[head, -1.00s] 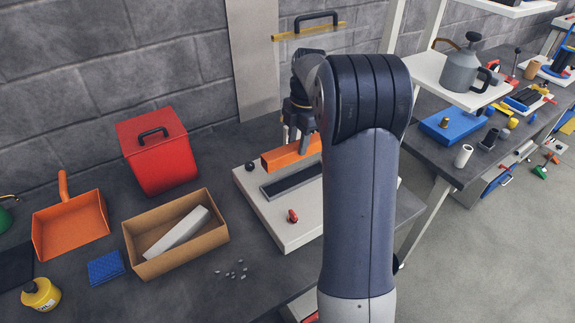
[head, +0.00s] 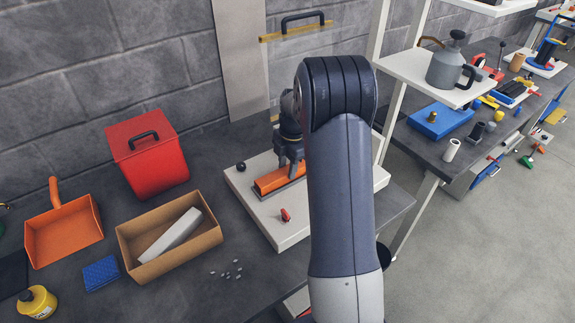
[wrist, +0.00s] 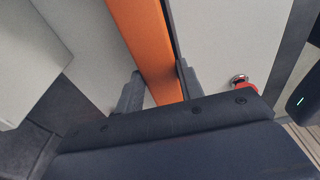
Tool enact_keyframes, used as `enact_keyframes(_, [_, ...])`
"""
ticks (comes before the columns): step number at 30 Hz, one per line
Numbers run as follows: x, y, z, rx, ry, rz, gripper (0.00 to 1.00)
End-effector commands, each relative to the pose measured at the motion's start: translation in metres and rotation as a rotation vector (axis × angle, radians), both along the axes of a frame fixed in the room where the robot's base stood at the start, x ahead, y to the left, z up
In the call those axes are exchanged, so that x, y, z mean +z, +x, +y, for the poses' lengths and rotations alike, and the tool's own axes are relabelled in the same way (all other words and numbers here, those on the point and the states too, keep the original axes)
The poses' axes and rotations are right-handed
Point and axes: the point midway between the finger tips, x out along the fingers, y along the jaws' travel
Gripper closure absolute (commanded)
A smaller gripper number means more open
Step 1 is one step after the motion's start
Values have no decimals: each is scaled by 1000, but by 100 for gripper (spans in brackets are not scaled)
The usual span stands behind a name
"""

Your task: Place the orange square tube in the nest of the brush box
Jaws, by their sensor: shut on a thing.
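The orange square tube (head: 268,184) lies level along the dark slot in the white plate (head: 262,215), which appears to be the brush box's nest. The arm hides the tube's right end. My gripper (head: 290,168) is shut on the tube from above. In the wrist view my gripper (wrist: 158,88) has one finger on each side of the orange tube (wrist: 146,38). A dark strip of the slot shows along the tube's right side there. I cannot tell whether the tube rests fully in the slot or sits just above it.
A red clamp knob (head: 286,215) and a black ball knob (head: 241,167) stand on the plate. To the left are a cardboard box (head: 128,243) holding a white bar, a red box (head: 155,170) and an orange dustpan (head: 62,235). Small metal bits (head: 227,271) lie in front.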

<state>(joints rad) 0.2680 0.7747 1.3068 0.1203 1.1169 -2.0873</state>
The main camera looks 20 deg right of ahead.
Motion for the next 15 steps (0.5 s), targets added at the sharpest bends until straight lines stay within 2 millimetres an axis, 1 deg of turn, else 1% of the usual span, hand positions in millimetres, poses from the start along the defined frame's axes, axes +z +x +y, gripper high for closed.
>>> enact_keyframes(5, [-3, 1, 0, 0, -1, -2, 100])
enact_keyframes(6, [-2, 0, 0, 0, 0, 0, 62])
enact_keyframes(13, [-2, 0, 0, 0, 0, 0, 43])
enact_keyframes(15, [-2, 0, 0, 0, 0, 0, 42])
